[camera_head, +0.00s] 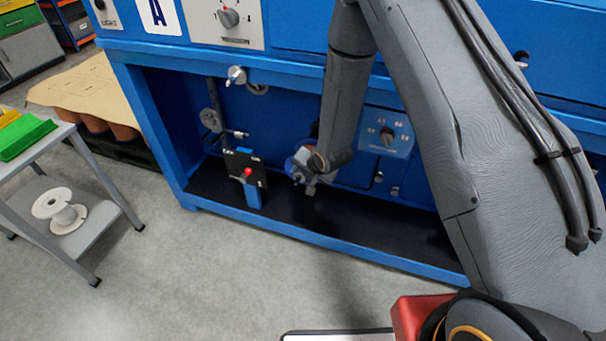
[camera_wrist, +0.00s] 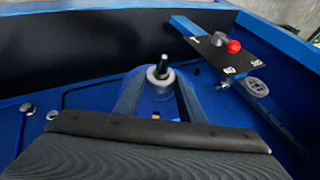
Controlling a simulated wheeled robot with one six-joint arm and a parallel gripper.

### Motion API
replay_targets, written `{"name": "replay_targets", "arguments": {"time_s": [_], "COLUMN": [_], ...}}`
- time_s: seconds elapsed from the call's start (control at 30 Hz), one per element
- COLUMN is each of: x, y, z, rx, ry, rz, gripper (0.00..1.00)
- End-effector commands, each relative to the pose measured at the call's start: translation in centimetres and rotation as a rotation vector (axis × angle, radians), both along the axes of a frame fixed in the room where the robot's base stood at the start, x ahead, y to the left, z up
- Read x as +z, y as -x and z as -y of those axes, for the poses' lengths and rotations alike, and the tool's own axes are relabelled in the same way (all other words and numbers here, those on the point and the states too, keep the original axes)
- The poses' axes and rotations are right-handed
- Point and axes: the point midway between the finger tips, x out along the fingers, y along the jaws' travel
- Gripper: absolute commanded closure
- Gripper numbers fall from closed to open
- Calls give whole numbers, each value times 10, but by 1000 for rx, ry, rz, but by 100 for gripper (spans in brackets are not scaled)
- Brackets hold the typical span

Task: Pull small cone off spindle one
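In the wrist view a spindle with a dark tip (camera_wrist: 164,63) points toward the camera. A pale ring-like piece (camera_wrist: 157,76), which looks like the small cone, sits around its base. My gripper (camera_wrist: 159,82) has one blue-grey finger on each side of this piece. The fingers look spread apart; whether they touch it is hard to tell. In the head view my gripper (camera_head: 303,168) is inside the blue machine's lower bay, and my arm and gripper hide most of the spindle and cone there.
A black plate with a red knob (camera_head: 248,172) stands left of my gripper; the red knob (camera_wrist: 234,46) is upper right in the wrist view. The blue frame's lower edge (camera_head: 320,240) bounds the bay. A grey cart (camera_head: 75,190) stands left.

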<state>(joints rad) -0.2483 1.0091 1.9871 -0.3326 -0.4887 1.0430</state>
Motion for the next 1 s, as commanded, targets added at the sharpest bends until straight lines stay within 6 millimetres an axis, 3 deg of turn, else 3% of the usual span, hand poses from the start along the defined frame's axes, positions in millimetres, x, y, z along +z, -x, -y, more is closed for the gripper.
{"name": "replay_targets", "arguments": {"time_s": [0.03,0.13,1.0], "x": [0,0,0], "y": [0,0,12], "z": [0,0,-4], "rx": [0,0,0], "ry": [1,1,0], "rz": [0,0,0], "gripper": [74,88,88]}}
